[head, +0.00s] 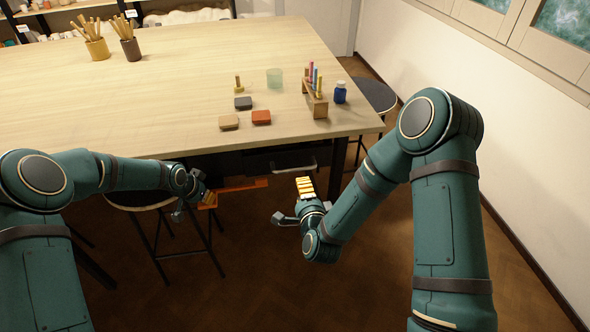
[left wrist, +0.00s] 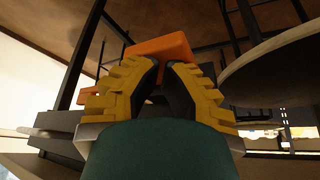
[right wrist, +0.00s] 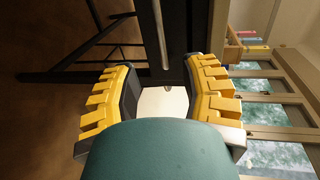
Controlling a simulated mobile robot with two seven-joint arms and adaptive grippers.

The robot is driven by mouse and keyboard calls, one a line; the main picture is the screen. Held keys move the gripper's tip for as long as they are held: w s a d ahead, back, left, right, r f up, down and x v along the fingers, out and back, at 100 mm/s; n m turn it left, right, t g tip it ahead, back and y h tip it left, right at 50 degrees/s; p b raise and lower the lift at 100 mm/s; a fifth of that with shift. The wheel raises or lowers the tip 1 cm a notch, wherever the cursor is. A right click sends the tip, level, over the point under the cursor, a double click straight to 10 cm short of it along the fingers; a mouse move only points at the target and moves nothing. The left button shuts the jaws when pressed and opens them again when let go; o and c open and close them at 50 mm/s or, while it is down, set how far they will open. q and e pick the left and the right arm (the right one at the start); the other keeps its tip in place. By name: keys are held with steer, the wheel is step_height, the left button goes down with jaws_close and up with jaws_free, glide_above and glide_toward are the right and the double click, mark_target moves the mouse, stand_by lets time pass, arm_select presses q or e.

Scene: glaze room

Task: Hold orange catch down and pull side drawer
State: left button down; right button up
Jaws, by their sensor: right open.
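The orange catch (head: 245,185) is a flat bar below the table's front edge in the head view. It also shows just past the fingertips in the left wrist view (left wrist: 160,46). My left gripper (head: 208,198) is at the catch's left end, its fingers nearly together; I cannot tell whether they touch it. The side drawer (head: 262,163) has a dark front under the tabletop, with a silver bar handle (head: 295,167). My right gripper (head: 305,187) is open and empty, just in front of the handle. The handle lies beyond its fingertips in the right wrist view (right wrist: 160,35).
The wooden table (head: 180,110) carries small tiles, a green glass (head: 274,78), a rack (head: 315,100) and a blue jar (head: 340,92). One stool (head: 140,200) stands behind my left forearm, another (head: 375,95) at the table's right side.

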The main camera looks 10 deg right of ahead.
mark_target(295, 170)
steer(key=x, duration=1.1)
steer(key=shift+w, duration=0.4)
steer(key=shift+o, duration=0.3)
jaws_close()
